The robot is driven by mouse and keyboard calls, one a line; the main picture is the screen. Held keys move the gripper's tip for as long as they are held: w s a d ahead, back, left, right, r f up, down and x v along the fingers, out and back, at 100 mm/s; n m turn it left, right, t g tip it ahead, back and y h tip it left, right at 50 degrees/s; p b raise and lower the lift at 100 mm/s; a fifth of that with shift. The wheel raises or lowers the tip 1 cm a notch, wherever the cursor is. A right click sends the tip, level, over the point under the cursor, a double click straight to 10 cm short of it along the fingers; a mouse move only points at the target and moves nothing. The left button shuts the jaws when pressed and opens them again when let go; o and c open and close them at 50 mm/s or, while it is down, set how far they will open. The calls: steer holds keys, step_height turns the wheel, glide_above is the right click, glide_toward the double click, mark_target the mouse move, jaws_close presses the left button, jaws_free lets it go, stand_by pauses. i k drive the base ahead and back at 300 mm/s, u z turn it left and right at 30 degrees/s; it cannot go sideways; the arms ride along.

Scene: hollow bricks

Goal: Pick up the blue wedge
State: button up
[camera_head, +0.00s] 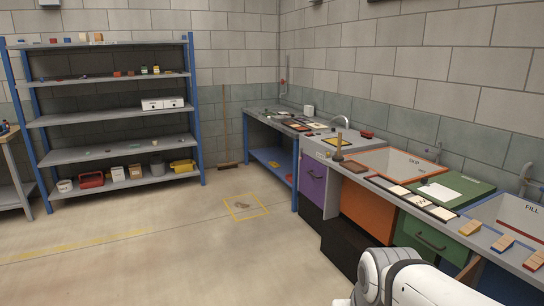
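Several small tan wedge-like blocks lie in a row on the front ledge of the bench at the right. The middle block (503,243) shows a bluish side, but it is too small to tell for sure that it is the blue wedge. One block (470,228) lies behind it and another (534,260) nearer to me. A small blue item (67,40) also sits on the top shelf at the left, its shape unclear. My white arm shows at the bottom right, below the bench front and apart from the blocks. My gripper is not in view.
A blue-framed shelf rack (110,120) stands at the back left. A broom (226,130) leans on the wall. The middle floor is mostly clear.

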mark_target(505, 243)
steer(key=z, duration=0.1)
steer(key=k, duration=0.5)
steer(key=u, duration=0.9)
steer(key=i, duration=1.75)
steer(key=z, duration=2.95)
